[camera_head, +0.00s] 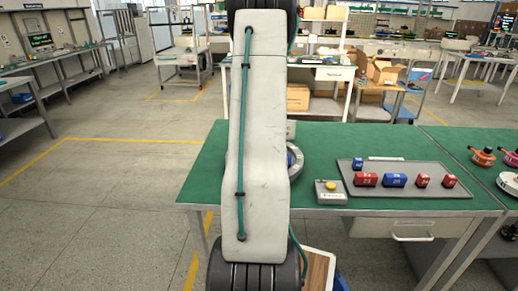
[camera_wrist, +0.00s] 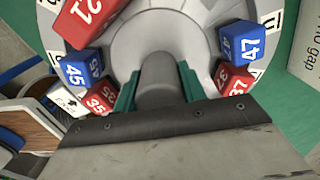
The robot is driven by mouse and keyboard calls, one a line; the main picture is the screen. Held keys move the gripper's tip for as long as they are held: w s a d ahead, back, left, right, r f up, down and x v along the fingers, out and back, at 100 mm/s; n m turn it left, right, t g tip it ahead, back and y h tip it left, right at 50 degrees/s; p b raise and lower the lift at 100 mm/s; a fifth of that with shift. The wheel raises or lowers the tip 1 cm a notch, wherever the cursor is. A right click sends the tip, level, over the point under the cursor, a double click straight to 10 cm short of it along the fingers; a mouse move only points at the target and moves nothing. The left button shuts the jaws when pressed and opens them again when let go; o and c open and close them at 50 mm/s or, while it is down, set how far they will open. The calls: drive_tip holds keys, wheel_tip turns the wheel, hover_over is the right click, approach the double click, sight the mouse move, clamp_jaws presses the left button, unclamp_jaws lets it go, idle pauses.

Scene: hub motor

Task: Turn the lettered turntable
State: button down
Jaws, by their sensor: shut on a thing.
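The lettered turntable (camera_wrist: 124,42) is a round grey disc with a pale rim bearing dark letters, in the wrist view. Numbered blocks sit around it: a large red 21 block (camera_wrist: 88,16), a blue 45 block (camera_wrist: 76,70), a red 35 block (camera_wrist: 98,97), a blue 47 block (camera_wrist: 242,44) and a red 37 block (camera_wrist: 233,80). My gripper (camera_wrist: 159,84), with teal fingers, is shut on the grey central knob (camera_wrist: 158,72). In the head view my arm hides most of the turntable; only its right edge (camera_head: 296,161) shows.
On the green bench (camera_head: 335,134), a small box with a yellow button (camera_head: 331,186) stands right of the turntable. Beyond it a grey tray (camera_head: 425,172) holds several red and blue blocks. A white sign (camera_wrist: 305,45) stands at the right in the wrist view.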

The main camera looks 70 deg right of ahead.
drive_tip(key=shift+r, duration=0.1)
idle(0.3)
drive_tip(key=c, duration=0.8)
unclamp_jaws()
wheel_tip(320, 180, up, 8)
drive_tip(key=shift+f, duration=0.15)
drive_tip(key=shift+w, duration=0.1)
